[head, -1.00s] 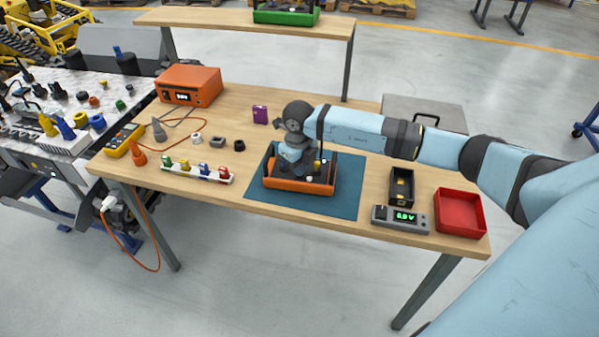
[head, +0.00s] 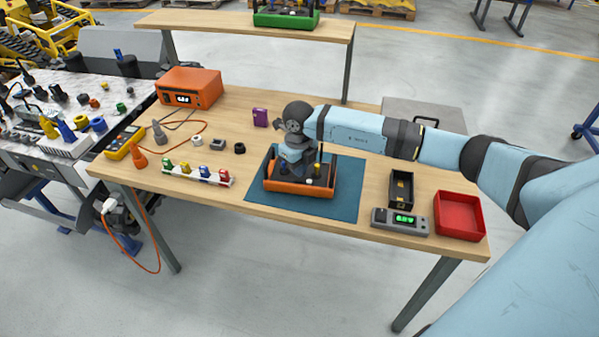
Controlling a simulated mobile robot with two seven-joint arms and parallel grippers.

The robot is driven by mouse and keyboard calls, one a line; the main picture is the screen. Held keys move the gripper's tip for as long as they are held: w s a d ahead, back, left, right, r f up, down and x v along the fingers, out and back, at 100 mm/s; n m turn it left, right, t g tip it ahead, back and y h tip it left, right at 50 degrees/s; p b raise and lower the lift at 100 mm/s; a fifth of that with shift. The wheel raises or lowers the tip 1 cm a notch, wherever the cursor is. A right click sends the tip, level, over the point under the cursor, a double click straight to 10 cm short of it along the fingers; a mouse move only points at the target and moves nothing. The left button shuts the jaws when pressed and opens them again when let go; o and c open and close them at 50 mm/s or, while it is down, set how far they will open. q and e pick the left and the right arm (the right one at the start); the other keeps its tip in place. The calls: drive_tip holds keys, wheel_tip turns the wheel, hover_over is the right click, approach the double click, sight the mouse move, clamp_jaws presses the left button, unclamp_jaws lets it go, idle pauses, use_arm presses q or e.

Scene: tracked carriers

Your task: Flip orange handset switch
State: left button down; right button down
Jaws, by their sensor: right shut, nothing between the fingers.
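The orange handset (head: 298,187) lies on the blue mat (head: 343,203) on the wooden table. It has an orange front edge, a dark frame and small knobs or switches on top. My right gripper (head: 289,166) points down over the handset's left and middle part, its fingers shut with nothing between them. The gripper and wrist hide much of the handset's top, so which switch lies under the fingertips cannot be told. My left gripper is not in view.
A red tray (head: 460,214), a black bin (head: 401,187) and a grey meter (head: 400,221) stand to the right. An orange power unit (head: 189,87) stands back left. A rack of coloured connectors (head: 197,175) lies left of the mat.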

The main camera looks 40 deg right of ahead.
drive_tip(key=shift+r+p, duration=1.45)
drive_tip(key=shift+r, duration=1.25)
